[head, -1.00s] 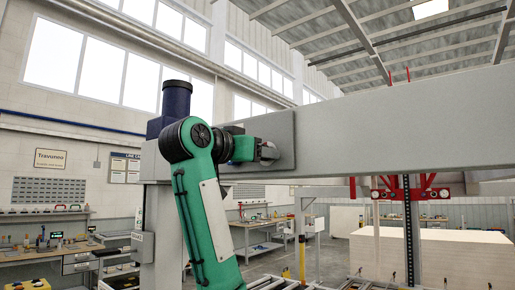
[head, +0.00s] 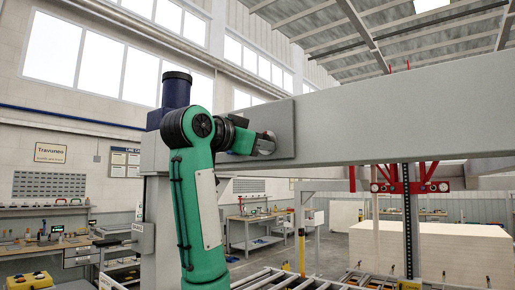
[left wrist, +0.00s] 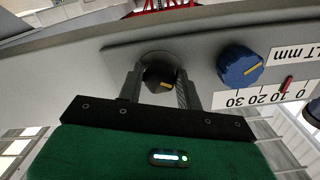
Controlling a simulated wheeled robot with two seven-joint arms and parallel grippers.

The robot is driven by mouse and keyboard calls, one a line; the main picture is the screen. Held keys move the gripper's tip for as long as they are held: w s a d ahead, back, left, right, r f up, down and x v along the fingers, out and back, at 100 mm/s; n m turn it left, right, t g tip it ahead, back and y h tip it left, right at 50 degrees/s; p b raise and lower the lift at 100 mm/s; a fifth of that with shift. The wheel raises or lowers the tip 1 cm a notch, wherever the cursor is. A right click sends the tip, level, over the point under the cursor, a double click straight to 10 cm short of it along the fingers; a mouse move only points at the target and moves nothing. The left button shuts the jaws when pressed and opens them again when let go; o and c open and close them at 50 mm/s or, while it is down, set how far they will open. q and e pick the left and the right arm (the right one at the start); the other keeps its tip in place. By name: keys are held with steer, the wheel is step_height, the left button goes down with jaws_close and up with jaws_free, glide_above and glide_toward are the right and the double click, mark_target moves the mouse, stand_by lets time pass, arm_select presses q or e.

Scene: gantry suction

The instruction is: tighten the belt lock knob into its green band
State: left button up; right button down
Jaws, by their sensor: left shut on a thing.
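My left gripper (head: 264,144) is against the grey plate (head: 284,132) on the near end of the big beam in the head view. I cannot make out a green band around the dark knob. My right gripper is in neither view.
The long grey beam (head: 400,118) crosses the head view to the right. A red carriage (head: 408,184) hangs below it. A roller conveyor (head: 290,280) lies low in front, with a pale stacked block (head: 440,245) behind. Workbenches (head: 45,247) stand at the left.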

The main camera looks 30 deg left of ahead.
arm_select(q)
steer(key=shift+m, duration=1.2)
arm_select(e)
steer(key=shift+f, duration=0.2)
arm_select(q)
steer(key=o, duration=1)
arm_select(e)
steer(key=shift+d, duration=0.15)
arm_select(q)
steer(key=shift+s, duration=0.1)
steer(key=s+b, duration=0.1)
steer(key=s, duration=0.3)
steer(key=s+b, duration=0.2)
steer(key=s, duration=0.3)
steer(key=s+a+b, duration=0.1)
steer(key=s, duration=0.3)
steer(key=shift+s+a+b, duration=0.1)
steer(key=shift+s+b, duration=0.25)
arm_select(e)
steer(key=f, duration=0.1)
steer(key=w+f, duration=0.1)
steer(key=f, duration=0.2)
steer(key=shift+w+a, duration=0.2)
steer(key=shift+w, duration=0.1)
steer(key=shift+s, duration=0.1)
